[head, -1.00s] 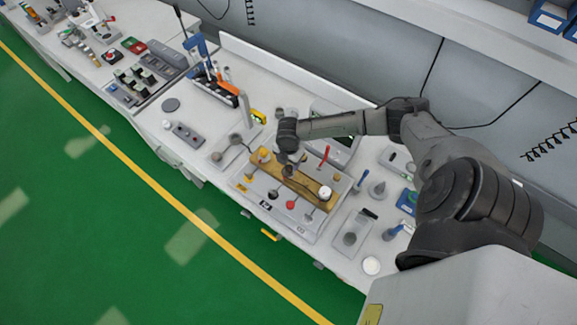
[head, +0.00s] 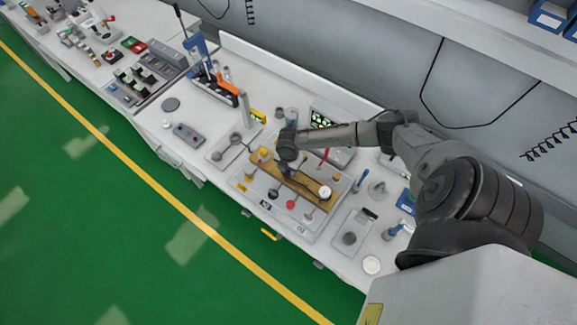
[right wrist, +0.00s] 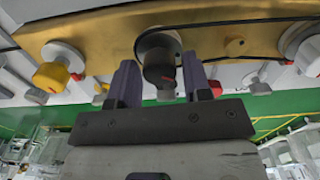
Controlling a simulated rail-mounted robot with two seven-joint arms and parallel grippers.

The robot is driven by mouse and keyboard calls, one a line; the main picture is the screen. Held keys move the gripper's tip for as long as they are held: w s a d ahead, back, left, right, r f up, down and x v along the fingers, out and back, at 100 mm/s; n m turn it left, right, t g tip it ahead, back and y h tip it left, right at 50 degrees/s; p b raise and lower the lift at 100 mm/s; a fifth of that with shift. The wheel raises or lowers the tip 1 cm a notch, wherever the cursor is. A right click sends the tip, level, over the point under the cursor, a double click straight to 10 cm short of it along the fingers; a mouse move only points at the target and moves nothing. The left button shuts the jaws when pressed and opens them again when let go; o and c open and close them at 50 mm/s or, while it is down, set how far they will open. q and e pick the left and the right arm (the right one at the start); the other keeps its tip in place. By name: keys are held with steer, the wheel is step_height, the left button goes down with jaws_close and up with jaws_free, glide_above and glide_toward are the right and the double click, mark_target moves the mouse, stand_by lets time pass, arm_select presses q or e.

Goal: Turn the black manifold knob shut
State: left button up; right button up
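The black manifold knob (right wrist: 158,62) with a red mark sits on the brass manifold bar (right wrist: 110,38) in the right wrist view. My right gripper (right wrist: 163,78) has one finger on each side of the knob. Narrow gaps seem to show between fingers and knob, so it looks open around the knob; I cannot tell whether either finger touches. In the head view the brass bar (head: 308,186) lies on the cart top, and my right arm's end hides the black knob. My left gripper is not in view.
A yellow knob (right wrist: 50,76) is left of the black knob, and a white knob (right wrist: 308,55) is right of it. A red-handled tool (head: 324,155) and a monitor with green marks (head: 320,119) stand close behind the bar. Several small fittings crowd the cart around it.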

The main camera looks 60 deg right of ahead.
steer(key=c, duration=0.6)
steer(key=shift+r, duration=0.1)
steer(key=shift+m+p, duration=0.85)
steer(key=shift+m, duration=0.15)
steer(key=m+p, duration=0.2)
steer(key=shift+r+m, duration=0.1)
steer(key=shift+m, duration=0.3)
steer(key=m+p, duration=0.3)
steer(key=m, duration=0.2)
steer(key=shift+m, duration=0.3)
steer(key=shift+m+p, duration=0.5)
steer(key=shift+m, duration=0.6)
